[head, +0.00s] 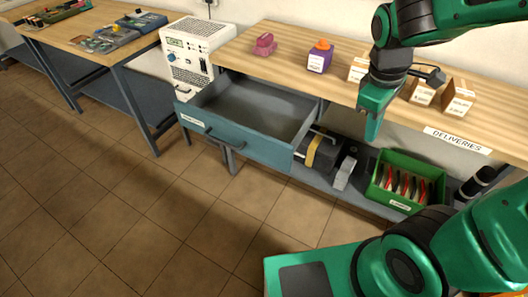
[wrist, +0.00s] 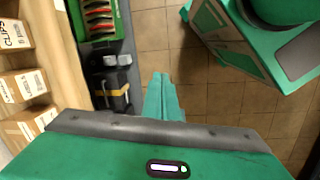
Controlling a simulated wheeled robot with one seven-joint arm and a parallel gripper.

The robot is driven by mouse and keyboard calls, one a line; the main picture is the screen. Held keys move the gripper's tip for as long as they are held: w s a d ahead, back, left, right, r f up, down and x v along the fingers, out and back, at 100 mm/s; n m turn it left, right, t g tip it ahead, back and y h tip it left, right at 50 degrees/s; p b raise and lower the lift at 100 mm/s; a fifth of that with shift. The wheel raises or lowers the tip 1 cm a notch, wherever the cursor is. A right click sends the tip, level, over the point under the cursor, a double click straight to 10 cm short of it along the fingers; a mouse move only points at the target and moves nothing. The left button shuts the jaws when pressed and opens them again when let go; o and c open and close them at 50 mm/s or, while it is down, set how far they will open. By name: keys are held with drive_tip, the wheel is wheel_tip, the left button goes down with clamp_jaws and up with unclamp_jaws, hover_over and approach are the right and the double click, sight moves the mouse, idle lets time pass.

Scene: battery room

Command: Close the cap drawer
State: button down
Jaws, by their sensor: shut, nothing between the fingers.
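The cap drawer (head: 235,148) is pulled well out from under the wooden bench in the head view. It has a blue-grey front with a dark bar handle and a small white label, and its visible inside looks empty. My gripper (head: 371,132) is shut and empty, at the front edge of the bench, to the right of the drawer and apart from it. Its closed fingers also show in the wrist view (wrist: 161,85), pointing over the floor. The drawer is not seen in the wrist view.
On the bench (head: 280,38) stand a pink object (head: 264,44), a purple box (head: 320,57) and several cartons (head: 458,97). A white power unit (head: 196,50) stands left of the drawer. The lower shelf holds a green crate (head: 404,180) and a yellow-strapped black case. The floor in front is clear.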

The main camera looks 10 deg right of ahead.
drive_tip(key=w+a+f+n+t, duration=0.2)
drive_tip(key=a+f+n, duration=0.2)
drive_tip(key=a+n, duration=0.8)
drive_tip(key=w+a+f+n+t, duration=0.1)
drive_tip(key=w+a+f+n, duration=0.15)
drive_tip(key=a+n, duration=1.05)
drive_tip(key=w+f+m, duration=0.1)
drive_tip(key=f, duration=0.2)
drive_tip(key=w+f+m, duration=0.1)
drive_tip(key=w+f, duration=0.1)
drive_tip(key=f, duration=0.1)
drive_tip(key=w+f+m, duration=0.2)
drive_tip(key=f, duration=0.2)
drive_tip(key=shift+w+d+h, duration=0.2)
drive_tip(key=shift+h, duration=0.2)
drive_tip(key=shift+w+d, duration=0.3)
drive_tip(key=shift+w, duration=0.15)
